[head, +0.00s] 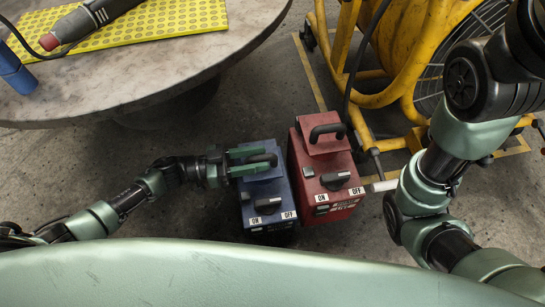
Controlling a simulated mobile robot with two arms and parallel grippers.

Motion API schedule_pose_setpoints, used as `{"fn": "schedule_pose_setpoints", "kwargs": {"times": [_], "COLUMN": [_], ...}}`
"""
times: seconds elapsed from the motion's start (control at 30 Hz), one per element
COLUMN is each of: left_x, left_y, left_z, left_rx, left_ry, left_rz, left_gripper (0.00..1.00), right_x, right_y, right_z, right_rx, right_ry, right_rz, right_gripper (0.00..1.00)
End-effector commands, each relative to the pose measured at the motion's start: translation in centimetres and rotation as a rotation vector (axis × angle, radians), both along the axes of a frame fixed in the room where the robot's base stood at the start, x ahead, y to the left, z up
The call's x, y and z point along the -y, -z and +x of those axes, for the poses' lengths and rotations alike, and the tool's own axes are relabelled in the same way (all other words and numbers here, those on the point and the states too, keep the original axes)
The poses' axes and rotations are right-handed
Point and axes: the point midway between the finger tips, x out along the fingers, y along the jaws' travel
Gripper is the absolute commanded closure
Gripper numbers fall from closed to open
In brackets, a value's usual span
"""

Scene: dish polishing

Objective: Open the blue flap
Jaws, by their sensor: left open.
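A blue box (267,198) stands on the floor near the middle of the head view, with a dark dial and ON and OFF labels on its top. The blue flap (263,174) is at the box's far end and bears a dark handle. It appears to lie down on the box. My left gripper (267,159) reaches in from the left, and its green fingers are open on both sides of the handle. I cannot tell whether they touch it. The fingers partly hide the flap and handle.
A similar red box (333,188) with a black handle stands close to the blue box's right. A round stone table (130,83) bears a yellow mat (150,22) and a tool at upper left. A yellow-framed fan (402,60) stands behind right. Floor left of the blue box is clear.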

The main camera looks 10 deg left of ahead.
Motion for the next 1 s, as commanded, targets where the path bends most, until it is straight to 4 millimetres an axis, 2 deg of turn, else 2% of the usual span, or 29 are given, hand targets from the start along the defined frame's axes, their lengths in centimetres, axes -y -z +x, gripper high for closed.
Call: {"fn": "schedule_pose_setpoints", "kwargs": {"times": [0.1,0.23,0.6,0.73,0.77,1.0], "left_x": [1.9,3.2,3.9,3.8,3.8,3.8], "left_y": [0.3,0.2,0.0,0.0,0.0,0.0], "left_z": [0.5,1.0,1.2,1.2,1.2,1.1], "left_rx": [0.002,0.002,0.000,0.000,0.000,-0.001], "left_ry": [0.002,0.001,-0.001,-0.001,-0.001,0.001], "left_rz": [-0.003,-0.002,-0.001,0.000,0.000,0.000], "left_gripper": [0.59,0.59,0.59,0.95,1.00,1.00], "right_x": [0.0,-0.1,-0.1,-0.1,-0.1,-0.1], "right_y": [0.4,0.8,0.8,0.8,0.8,0.8], "right_z": [-0.9,-1.0,-1.1,-1.1,-1.1,-1.1], "right_rx": [0.024,0.027,0.028,0.029,0.029,0.029], "right_ry": [0.001,0.002,0.002,0.002,0.002,0.002], "right_rz": [-0.001,-0.001,-0.002,-0.002,-0.002,-0.002], "right_gripper": [0.33,0.33,0.33,0.33,0.33,0.33]}}
